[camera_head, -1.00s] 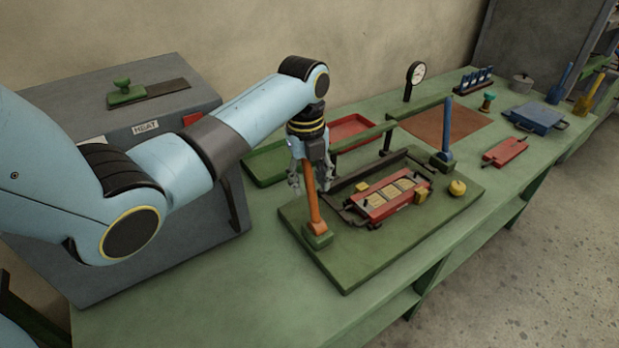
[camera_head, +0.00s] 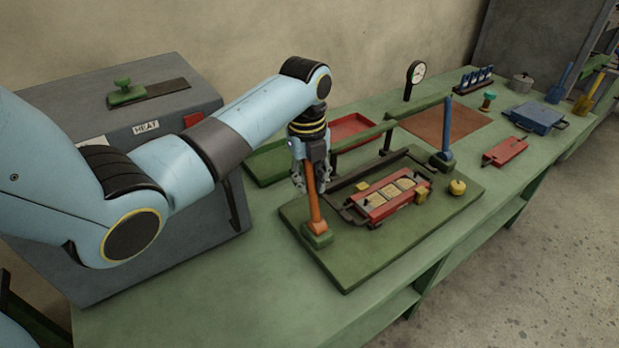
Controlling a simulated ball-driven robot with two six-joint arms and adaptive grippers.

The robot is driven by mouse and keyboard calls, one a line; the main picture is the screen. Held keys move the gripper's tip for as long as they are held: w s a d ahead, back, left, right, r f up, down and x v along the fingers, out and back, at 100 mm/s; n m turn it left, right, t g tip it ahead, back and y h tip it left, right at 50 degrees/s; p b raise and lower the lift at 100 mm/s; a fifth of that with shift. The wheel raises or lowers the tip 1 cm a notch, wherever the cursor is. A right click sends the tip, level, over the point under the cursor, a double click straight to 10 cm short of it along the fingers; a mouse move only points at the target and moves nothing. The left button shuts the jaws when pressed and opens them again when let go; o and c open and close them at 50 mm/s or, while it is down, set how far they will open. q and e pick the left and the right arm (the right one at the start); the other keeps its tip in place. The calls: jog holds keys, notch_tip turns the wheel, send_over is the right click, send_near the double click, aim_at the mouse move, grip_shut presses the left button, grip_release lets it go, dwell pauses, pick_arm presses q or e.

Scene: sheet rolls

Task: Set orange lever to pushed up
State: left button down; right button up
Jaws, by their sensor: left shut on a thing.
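The orange lever (camera_head: 313,205) stands nearly upright on a small green block at the left corner of the green base plate (camera_head: 345,278). My left gripper (camera_head: 312,184) is at the upper part of the lever, its fingers pointing down on either side of it, shut on it. The lever's top is hidden by the gripper. A blue lever (camera_head: 447,128) stands upright at the far right of the plate. My right gripper is not in view.
A red frame (camera_head: 390,195) with light panels lies on the plate beside the lever, with a yellow knob (camera_head: 457,187) to its right. A grey heater box (camera_head: 150,200) stands left. A gauge (camera_head: 415,75) stands behind. The bench front is clear.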

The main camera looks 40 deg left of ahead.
pick_arm(q)
jog(key=d+y+p, duration=0.1)
jog(key=d, duration=0.1)
jog(key=s+d+t+y+p, duration=0.1)
jog(key=y+p, duration=0.1)
jog(key=d+y+p, duration=0.1)
jog(key=d+y, duration=0.1)
jog(key=shift+s+d, duration=0.35)
jog(key=c, duration=1.2)
grip_release()
notch_tip(320, 180, up, 10)
